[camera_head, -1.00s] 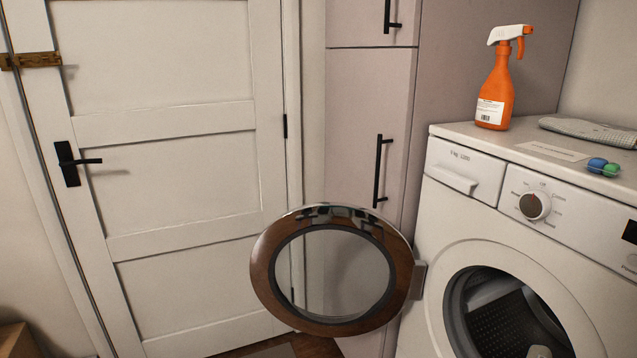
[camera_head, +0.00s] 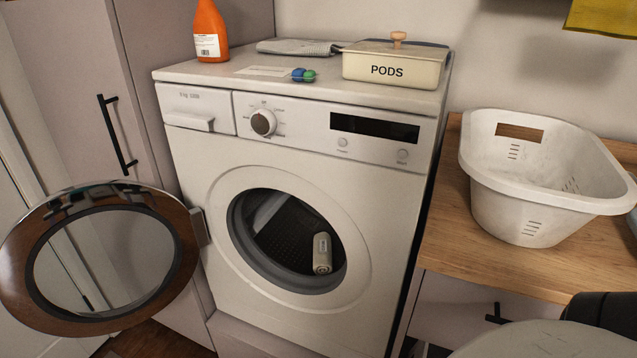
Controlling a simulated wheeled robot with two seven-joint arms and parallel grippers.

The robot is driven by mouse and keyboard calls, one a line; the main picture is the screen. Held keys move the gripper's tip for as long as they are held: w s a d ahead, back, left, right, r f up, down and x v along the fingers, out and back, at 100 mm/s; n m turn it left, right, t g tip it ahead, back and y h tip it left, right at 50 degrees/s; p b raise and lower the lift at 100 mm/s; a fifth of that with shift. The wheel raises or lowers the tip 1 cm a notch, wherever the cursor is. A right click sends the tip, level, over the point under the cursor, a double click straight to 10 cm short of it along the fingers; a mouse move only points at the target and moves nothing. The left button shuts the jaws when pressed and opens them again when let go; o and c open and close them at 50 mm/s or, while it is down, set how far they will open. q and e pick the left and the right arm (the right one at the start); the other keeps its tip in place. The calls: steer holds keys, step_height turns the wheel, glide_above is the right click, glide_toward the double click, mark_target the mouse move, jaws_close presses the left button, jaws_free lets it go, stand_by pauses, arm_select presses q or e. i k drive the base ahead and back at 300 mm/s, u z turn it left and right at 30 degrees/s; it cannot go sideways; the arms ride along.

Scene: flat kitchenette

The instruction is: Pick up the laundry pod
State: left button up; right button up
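The laundry pod (camera_head: 304,75), blue and green, lies on top of the white washing machine (camera_head: 390,184) near its front edge. It sits just left of a cream box (camera_head: 393,66) marked PODS, apart from it. Neither of my grippers shows in the head view. A dark and grey part at the bottom right corner seems to be my own arm.
The washer door (camera_head: 104,258) stands open to the left, and a rolled white item (camera_head: 321,253) lies in the drum. An orange bottle (camera_head: 210,32), a folded grey cloth (camera_head: 297,47) and a paper (camera_head: 263,71) share the top. A white laundry basket (camera_head: 540,185) stands on the wooden counter (camera_head: 452,232) at right.

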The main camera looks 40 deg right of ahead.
mark_target(300, 74)
steer(key=z, duration=1.25)
steer(key=k, duration=0.5)
steer(key=u, duration=1.8)
steer(key=i, duration=1.4)
steer(key=z, duration=2.25)
